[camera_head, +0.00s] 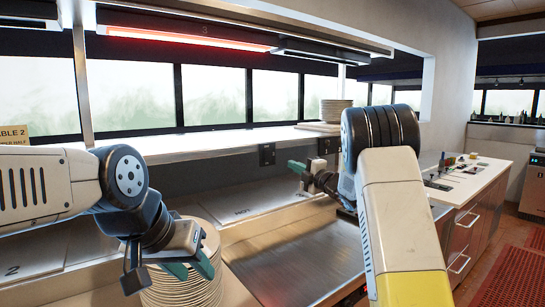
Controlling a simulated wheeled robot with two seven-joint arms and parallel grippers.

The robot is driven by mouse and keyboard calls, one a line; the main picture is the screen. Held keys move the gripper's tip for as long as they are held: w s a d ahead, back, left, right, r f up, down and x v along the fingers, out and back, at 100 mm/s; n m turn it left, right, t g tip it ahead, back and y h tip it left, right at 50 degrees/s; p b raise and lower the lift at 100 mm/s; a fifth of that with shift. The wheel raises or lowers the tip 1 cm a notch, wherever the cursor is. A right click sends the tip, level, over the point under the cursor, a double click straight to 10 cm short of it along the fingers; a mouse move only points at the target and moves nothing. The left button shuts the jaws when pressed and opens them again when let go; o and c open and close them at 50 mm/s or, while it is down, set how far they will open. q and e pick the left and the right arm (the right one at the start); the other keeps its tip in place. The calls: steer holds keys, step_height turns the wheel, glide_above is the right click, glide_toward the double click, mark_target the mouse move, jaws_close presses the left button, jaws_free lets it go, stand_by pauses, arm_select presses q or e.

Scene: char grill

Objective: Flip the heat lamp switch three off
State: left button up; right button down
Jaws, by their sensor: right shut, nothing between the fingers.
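A heat lamp marked 3 (190,37) glows red under the upper shelf at the upper left. A second lamp (320,54) to its right looks unlit. Two small dark switch boxes sit on the front edge of the pass shelf, a left box (267,154) and a right box (328,146). Their lever positions are too small to read. My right gripper (297,168) is shut and empty, its green tips between the two boxes in the picture, slightly below them. Contact cannot be told. My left gripper (190,267) hangs low at the left, over the plates; its opening is unclear.
A tall stack of plates (212,240) stands under my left gripper. More plates (335,110) sit on the pass shelf (215,142). A steel counter surface (290,262) lies below my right arm. A white counter with drawers (468,182) stands at the right, beside a red floor mat (515,275).

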mark_target(267, 152)
steer(key=x, duration=1.3)
steer(key=shift+w+a, duration=0.2)
steer(key=shift+r, duration=0.1)
steer(key=shift+w+r, duration=0.1)
steer(key=shift+r, duration=0.05)
